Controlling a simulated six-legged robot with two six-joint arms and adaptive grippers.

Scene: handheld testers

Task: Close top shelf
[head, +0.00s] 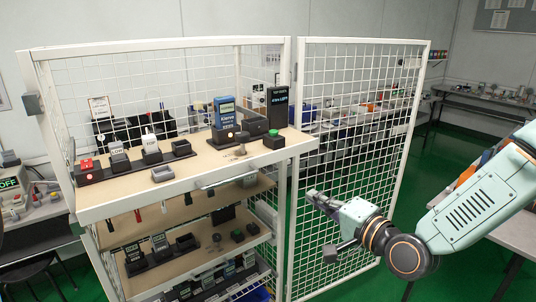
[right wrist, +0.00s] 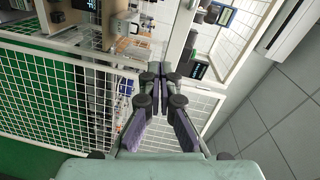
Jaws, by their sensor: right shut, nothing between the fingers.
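My left gripper is out of view.
The mesh door (head: 345,130) stands open to the right of the cabinet. A lower shelf (head: 180,262) also holds testers. A bench with devices (head: 35,215) stands at the left, and more benches (head: 490,101) line the back right. Green floor shows between them.

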